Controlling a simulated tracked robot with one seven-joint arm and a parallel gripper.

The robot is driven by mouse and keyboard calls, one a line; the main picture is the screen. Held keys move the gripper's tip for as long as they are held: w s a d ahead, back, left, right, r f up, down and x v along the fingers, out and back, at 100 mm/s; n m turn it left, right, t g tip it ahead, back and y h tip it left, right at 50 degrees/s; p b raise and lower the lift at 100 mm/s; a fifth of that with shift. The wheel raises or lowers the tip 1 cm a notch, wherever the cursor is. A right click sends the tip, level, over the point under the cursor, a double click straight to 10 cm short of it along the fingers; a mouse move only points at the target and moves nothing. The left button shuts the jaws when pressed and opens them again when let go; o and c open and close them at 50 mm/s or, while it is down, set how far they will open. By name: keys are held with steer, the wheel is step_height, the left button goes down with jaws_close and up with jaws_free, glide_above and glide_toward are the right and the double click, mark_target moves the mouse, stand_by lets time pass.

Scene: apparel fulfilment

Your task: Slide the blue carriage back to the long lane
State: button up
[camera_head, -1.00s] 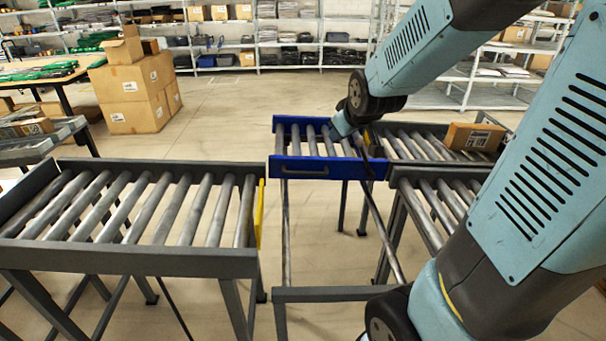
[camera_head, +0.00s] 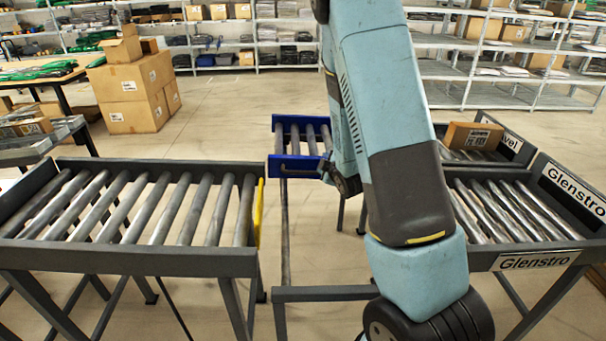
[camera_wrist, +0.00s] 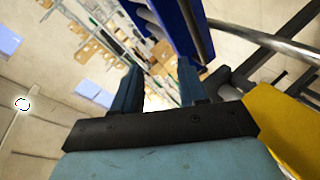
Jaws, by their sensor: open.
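The blue carriage (camera_head: 283,168), a roller section with blue side walls and a handle on its near face, sits at the far end of its track, level with the far right lane. My arm hides its right part in the head view.
A left roller lane (camera_head: 130,205) ends in a yellow strip (camera_head: 261,212). The near right lane (camera_head: 510,212) is labelled "Glenstro". The far right lane holds a cardboard box (camera_head: 472,136). The near part of the carriage's track (camera_head: 325,293) is empty. Stacked boxes (camera_head: 135,95) stand behind left.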

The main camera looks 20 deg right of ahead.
mark_target(303, 173)
step_height(303, 173, down, 8)
steer(key=s+a+n+t+y, duration=0.1)
steer(key=s+n+t+y, duration=0.15)
steer(key=n, duration=0.35)
steer(key=shift+g+y, duration=0.25)
steer(key=shift+g, duration=0.1)
steer(key=x, duration=1.4)
steer(key=shift+w+a, duration=0.15)
steer(key=shift+w, duration=0.05)
jaws_close()
